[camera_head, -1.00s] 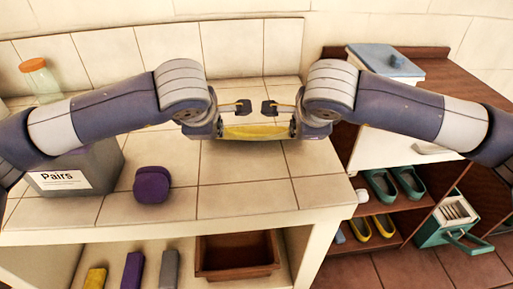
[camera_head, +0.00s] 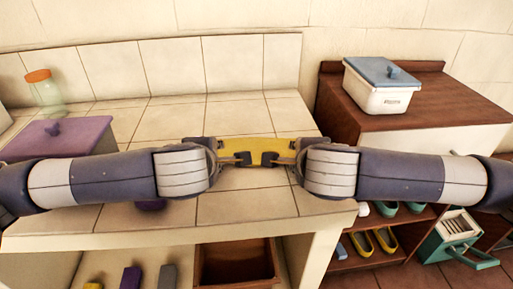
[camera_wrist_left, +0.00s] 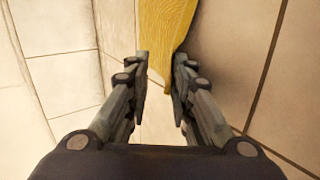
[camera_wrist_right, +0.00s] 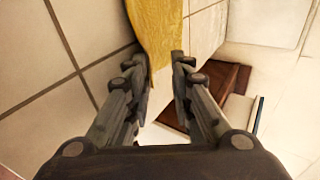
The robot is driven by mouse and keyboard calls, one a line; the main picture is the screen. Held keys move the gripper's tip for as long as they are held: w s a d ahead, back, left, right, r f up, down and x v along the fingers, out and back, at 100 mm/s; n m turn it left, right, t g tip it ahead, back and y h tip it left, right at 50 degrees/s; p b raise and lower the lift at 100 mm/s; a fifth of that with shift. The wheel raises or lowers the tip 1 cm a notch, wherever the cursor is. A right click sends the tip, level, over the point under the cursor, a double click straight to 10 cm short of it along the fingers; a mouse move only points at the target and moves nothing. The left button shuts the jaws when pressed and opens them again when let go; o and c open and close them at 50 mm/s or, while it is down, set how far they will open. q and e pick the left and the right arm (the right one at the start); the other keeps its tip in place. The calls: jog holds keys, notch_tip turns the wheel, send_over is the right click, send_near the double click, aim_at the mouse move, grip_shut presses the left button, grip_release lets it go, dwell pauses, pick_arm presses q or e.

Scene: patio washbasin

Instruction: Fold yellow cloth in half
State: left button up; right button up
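The yellow cloth (camera_head: 253,148) is a narrow strip between my two grippers, above the tiled counter. My left gripper (camera_head: 243,158) and right gripper (camera_head: 268,159) face each other, close together, at the cloth's near side. In the left wrist view the cloth (camera_wrist_left: 163,28) tapers to a point between the fingertips (camera_wrist_left: 160,62). In the right wrist view the cloth (camera_wrist_right: 157,28) likewise narrows between the fingertips (camera_wrist_right: 160,62). Both grippers appear shut on it. Whether its lower part touches the counter is unclear.
The tiled counter (camera_head: 240,206) has free room behind the cloth. A purple-lidded box (camera_head: 57,138) and a jar (camera_head: 45,92) stand at the left. My left arm mostly hides a purple object (camera_head: 150,205). A white, blue-lidded box (camera_head: 385,95) stands on the right cabinet.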

pick_arm(q)
jog(key=shift+o, duration=0.2)
pick_arm(e)
jog(key=shift+o, duration=0.2)
